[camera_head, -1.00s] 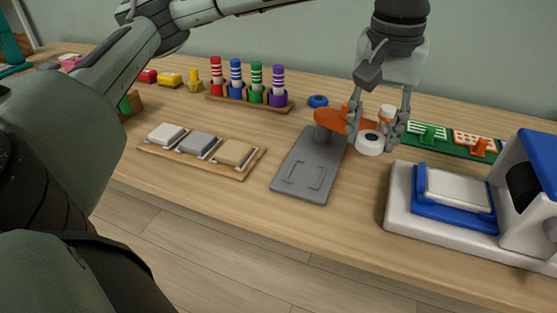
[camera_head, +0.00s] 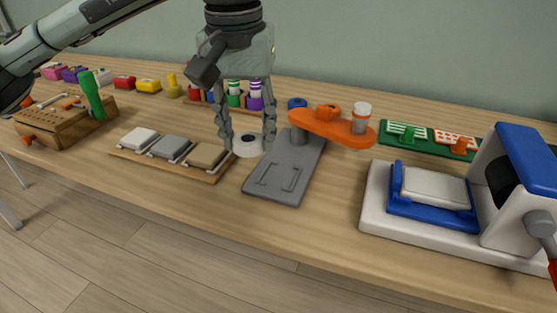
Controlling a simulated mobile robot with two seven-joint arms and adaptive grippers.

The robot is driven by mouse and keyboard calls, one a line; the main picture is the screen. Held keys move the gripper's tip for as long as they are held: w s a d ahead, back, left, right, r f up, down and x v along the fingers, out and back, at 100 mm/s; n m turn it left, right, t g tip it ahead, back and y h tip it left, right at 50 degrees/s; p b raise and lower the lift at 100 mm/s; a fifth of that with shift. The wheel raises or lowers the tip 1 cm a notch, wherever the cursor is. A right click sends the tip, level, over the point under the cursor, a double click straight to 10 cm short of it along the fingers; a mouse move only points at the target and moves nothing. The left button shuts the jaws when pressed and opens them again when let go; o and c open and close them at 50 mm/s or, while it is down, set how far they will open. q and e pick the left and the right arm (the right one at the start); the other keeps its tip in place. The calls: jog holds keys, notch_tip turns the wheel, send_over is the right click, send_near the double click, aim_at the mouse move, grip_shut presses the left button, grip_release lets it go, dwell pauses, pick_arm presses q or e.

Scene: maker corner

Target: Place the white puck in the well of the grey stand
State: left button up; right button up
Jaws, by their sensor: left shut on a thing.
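The white puck (camera_head: 248,146), a short round piece with a dark centre, is held between the fingertips of my left gripper (camera_head: 247,143). The gripper is shut on it, fingers pointing down. The puck appears just left of the grey stand (camera_head: 262,188) and near the tan pad's right end; its height above the table is hard to judge. The stand has a flat base with a rectangular outline (camera_head: 278,177) on it, a post at the back and an orange arm (camera_head: 318,127) reaching right. I cannot tell which part is the well. My right gripper is not in view.
A wooden board (camera_head: 217,175) with three pads lies left of the stand. A blue-and-white machine (camera_head: 372,208) stands right. Bare table (camera_head: 310,238) lies in front of the stand.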

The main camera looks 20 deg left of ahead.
aim_at(280, 175)
pick_arm(q)
jog(key=w+d+f, duration=0.1)
jog(key=d, duration=0.1)
jog(key=w+d+f, duration=0.1)
jog(key=w+f, duration=0.1)
jog(key=shift+w+d, duration=0.3)
jog(key=shift+d, duration=0.1)
notch_tip(280, 175, down, 4)
jog(key=shift+r, duration=0.1)
jog(key=shift+f, duration=0.25)
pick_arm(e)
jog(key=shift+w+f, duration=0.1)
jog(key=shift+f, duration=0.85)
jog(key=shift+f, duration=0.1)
